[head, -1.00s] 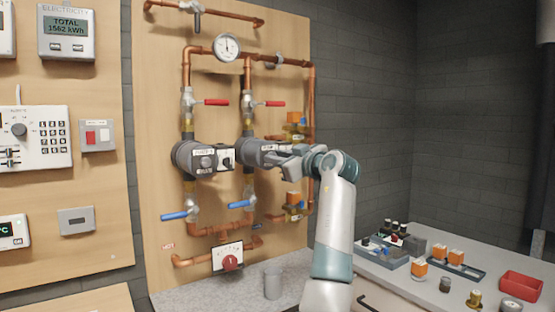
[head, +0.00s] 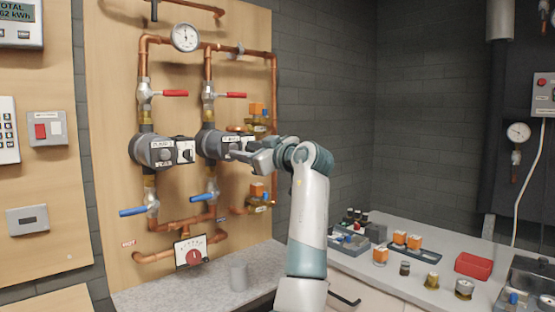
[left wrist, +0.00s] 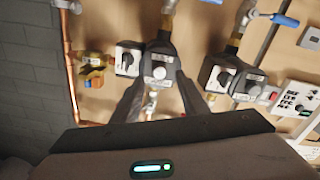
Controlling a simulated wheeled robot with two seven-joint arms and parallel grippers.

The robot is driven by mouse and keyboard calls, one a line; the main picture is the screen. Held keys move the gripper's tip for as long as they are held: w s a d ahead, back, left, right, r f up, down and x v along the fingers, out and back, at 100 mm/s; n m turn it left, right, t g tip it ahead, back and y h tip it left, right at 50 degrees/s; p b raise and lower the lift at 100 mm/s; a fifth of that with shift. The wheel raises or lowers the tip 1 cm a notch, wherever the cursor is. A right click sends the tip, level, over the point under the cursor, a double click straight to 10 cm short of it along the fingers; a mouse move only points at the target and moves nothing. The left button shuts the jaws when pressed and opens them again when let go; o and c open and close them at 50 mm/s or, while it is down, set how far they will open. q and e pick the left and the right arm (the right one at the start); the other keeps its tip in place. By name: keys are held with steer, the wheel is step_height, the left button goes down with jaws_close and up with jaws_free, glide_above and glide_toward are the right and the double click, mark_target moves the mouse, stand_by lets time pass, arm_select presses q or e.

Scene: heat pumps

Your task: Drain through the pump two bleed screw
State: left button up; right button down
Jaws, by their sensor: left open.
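Pump two (head: 209,142) is the right one of two dark grey pumps on the wooden board. Its face shows in the left wrist view (left wrist: 160,62), upside down, with a pale round centre where I take the bleed screw (left wrist: 159,72) to be. My left gripper (head: 240,153) is at the front of this pump. In the left wrist view its two dark fingers (left wrist: 160,97) are apart, one on each side of the pump face, with nothing held. Whether they touch the pump I cannot tell. In the head view the gripper partly hides the pump front. My right gripper is not in view.
Pump one (head: 155,152) is just left. Blue-handled (head: 133,212) and red-handled (head: 175,93) valves sit below and above the pumps.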

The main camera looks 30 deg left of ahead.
arm_select(q)
steer(key=b+v, duration=0.2)
steer(key=v, duration=1.2)
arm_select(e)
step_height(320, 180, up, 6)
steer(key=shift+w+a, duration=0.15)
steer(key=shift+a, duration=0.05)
arm_select(q)
steer(key=shift+f, duration=0.1)
